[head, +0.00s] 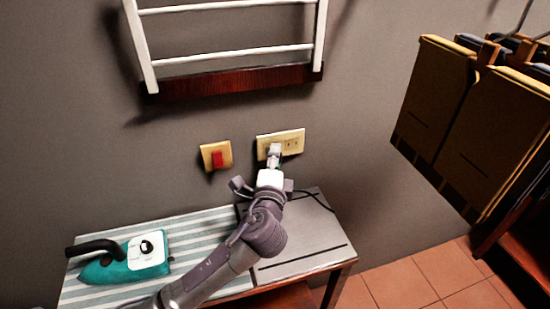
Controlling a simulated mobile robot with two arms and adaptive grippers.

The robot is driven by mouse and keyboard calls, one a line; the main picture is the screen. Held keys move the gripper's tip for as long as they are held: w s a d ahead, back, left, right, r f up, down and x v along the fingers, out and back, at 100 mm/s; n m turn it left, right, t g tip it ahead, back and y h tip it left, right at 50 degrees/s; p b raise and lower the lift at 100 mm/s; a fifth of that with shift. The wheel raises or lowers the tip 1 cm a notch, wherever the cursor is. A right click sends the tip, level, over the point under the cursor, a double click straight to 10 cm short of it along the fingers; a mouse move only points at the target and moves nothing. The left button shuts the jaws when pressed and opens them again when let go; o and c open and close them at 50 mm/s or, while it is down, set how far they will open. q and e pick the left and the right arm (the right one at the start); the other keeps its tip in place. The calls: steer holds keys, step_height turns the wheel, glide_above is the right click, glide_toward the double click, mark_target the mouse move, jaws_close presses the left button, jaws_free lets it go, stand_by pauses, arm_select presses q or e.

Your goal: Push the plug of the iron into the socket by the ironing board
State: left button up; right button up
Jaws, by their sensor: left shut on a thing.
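The white plug (274,152) is at the left part of the cream socket plate (291,143) on the grey wall. It appears to touch the plate, but I cannot tell how deep its pins sit. My left gripper (272,168) is shut on the plug just below and in front of the plate. A dark cord (318,200) runs off to the right of the gripper. The teal iron (128,262) with a black handle lies at the left on the striped ironing board (205,232). My right gripper is not in view.
A plate with a red switch (217,158) is on the wall left of the socket. A white rack (235,50) hangs above. Yellow-brown hanging clothes (435,95) are at the right. A grey panel (305,258) forms the board's right end.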

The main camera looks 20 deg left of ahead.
arm_select(q)
steer(key=shift+w+a, duration=0.3)
steer(key=shift+w, duration=0.1)
steer(key=o, duration=1.2)
steer(key=shift+c, duration=0.2)
steer(key=shift+s, duration=0.1)
steer(key=v, duration=1.1)
steer(key=shift+s, duration=0.4)
